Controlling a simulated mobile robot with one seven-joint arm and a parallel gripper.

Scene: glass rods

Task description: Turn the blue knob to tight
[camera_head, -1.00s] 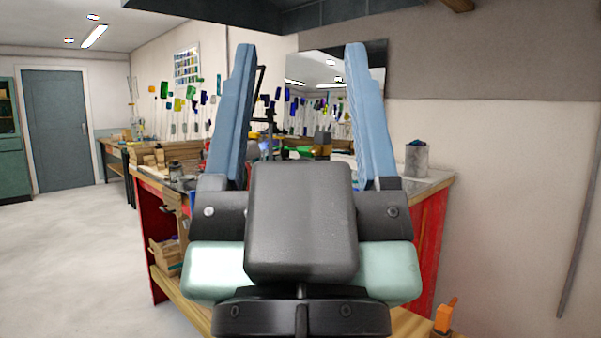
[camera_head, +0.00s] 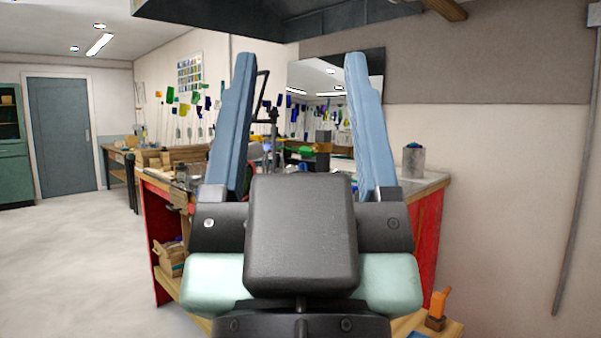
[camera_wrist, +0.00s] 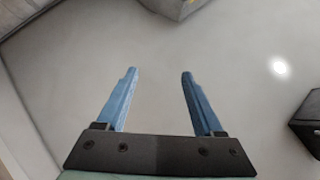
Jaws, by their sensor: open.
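My gripper (camera_head: 299,70) is open and empty in the head view, its two blue fingers spread wide and pointing up in front of the workbench. I cannot make out the blue knob in either view. My gripper hides much of the bench's middle, so I cannot tell whether the knob is behind it.
A workbench (camera_head: 428,240) with red sides stands ahead, with a grey canister (camera_head: 413,160) at its right. An orange-handled tool (camera_head: 438,305) sits low at right. Coloured glass pieces hang along the back wall. Open floor (camera_head: 85,260) lies at left; a door (camera_head: 65,135) is beyond.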

